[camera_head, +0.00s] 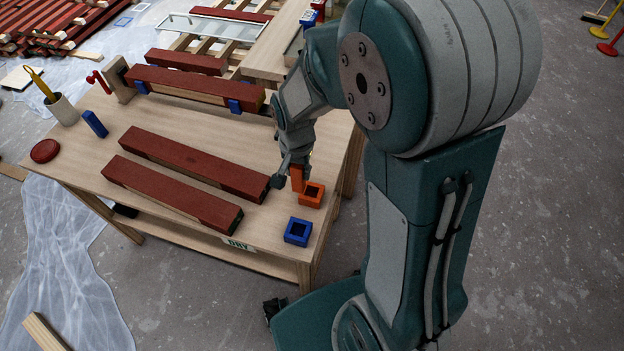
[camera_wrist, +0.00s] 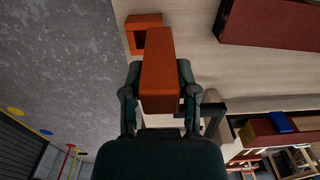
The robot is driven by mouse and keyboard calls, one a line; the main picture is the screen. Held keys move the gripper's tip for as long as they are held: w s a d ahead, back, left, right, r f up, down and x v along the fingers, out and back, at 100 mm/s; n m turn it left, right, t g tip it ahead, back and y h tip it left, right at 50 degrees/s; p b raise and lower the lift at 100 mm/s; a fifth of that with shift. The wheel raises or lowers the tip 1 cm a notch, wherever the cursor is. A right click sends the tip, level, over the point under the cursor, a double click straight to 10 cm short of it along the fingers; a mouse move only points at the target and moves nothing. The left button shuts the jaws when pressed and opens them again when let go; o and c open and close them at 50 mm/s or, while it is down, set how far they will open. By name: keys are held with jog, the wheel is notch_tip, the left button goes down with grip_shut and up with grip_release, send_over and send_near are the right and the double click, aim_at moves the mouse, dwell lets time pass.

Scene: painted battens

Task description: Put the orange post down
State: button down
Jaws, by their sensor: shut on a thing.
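The orange post (camera_head: 297,179) is a short block held in my gripper (camera_head: 294,164) near the table's right edge. In the wrist view the post (camera_wrist: 160,60) stands between the two fingers of my gripper (camera_wrist: 161,85), which are shut on its sides. An orange square holder (camera_head: 312,195) with a dark opening sits on the table just beside the post's lower end. In the wrist view the post's far end overlaps the near side of the orange holder (camera_wrist: 136,20). The post is beside the opening; I cannot tell whether it touches the holder or the table.
A blue square holder (camera_head: 298,232) stands nearer the table's front right corner. Two red battens (camera_head: 172,190) (camera_head: 195,163) lie left of my gripper. A third red batten (camera_head: 193,86) rests in blue clamps behind. A blue block (camera_head: 95,124) and a cup (camera_head: 62,109) stand at the left.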

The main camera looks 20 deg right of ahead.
jog(key=d+f, duration=0.1)
jog(key=f, duration=0.1)
jog(key=d+f, duration=0.1)
jog(key=f, duration=0.1)
jog(key=d+f, duration=0.2)
jog(key=shift+w+f, duration=0.15)
jog(key=shift+w, duration=0.1)
jog(key=shift+a+f, duration=0.1)
jog(key=shift+f, duration=0.4)
jog(key=shift+a, duration=0.1)
jog(key=shift+c, duration=1.9)
grip_release()
jog(key=shift+s+a, duration=0.1)
jog(key=shift+a, duration=0.05)
notch_tip(320, 180, up, 12)
jog(key=shift+w, duration=0.2)
jog(key=shift+r, duration=0.15)
